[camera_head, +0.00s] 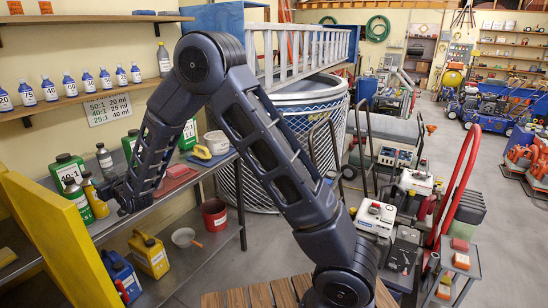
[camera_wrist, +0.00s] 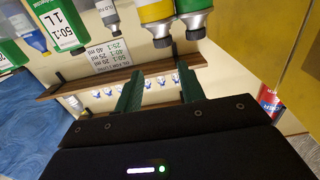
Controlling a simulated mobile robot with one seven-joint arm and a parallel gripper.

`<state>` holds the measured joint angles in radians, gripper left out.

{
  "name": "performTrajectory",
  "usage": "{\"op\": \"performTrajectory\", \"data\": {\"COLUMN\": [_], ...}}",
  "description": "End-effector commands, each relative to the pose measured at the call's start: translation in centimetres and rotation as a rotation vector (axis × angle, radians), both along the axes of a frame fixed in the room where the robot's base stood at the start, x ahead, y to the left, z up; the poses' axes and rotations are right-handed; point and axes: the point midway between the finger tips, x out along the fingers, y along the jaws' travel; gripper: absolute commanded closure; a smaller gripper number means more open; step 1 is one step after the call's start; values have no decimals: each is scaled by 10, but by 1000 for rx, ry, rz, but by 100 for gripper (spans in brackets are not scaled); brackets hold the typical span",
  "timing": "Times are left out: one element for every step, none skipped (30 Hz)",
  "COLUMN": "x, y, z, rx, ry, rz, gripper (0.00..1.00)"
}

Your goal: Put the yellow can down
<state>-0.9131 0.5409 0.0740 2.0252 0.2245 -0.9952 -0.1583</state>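A yellow can (camera_head: 150,254) with a dark cap stands upright on the lower shelf, beside a blue can (camera_head: 121,276). My gripper (camera_wrist: 160,88) shows its two green fingers spread apart in the wrist view, with nothing between them. In the head view the end of my arm is above the upper bench, close to a yellow bottle (camera_head: 95,198) with a grey cap. That view does not show the fingers clearly. The wrist view is upside down; a yellow bottle (camera_wrist: 153,18) with a grey cap shows beyond the fingers.
Green bottles (camera_head: 67,170) stand on the metal bench near my gripper. A yellow panel (camera_head: 50,235) rises at the bench's near end. Small blue bottles (camera_head: 49,90) line the wall shelf. A red pot (camera_head: 214,214) and a funnel (camera_head: 183,237) are right of the yellow can.

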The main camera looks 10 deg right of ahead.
Motion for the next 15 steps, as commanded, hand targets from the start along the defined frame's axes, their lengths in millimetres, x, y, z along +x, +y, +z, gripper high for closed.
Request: {"op": "performTrajectory", "data": {"x": [7,11,17,22,27,34,38,43,47,51,53,56,58,60,61], "y": [-10,-16,-27,-36,-47,-62,-74,-86,-102,-115,-127,-144,-158,-170,-188], "z": [8,13,20,26,32,40,47,53,60,66,72,79,83,88,94], "rx": [-5,-12,-22,-30,-41,-57,-68,-80,-97,-108,-119,-134,-145,-156,-170], "ry": [6,14,26,36,50,68,82,96,117,131,145,166,182,198,219], "rz": [-10,-14,-23,-30,-38,-50,-58,-67,-78,-87,-96,-108,-118,-128,-142], "gripper": [61,61,61,61,61,61,61,61,61,61,61,61,61,61,61]}}
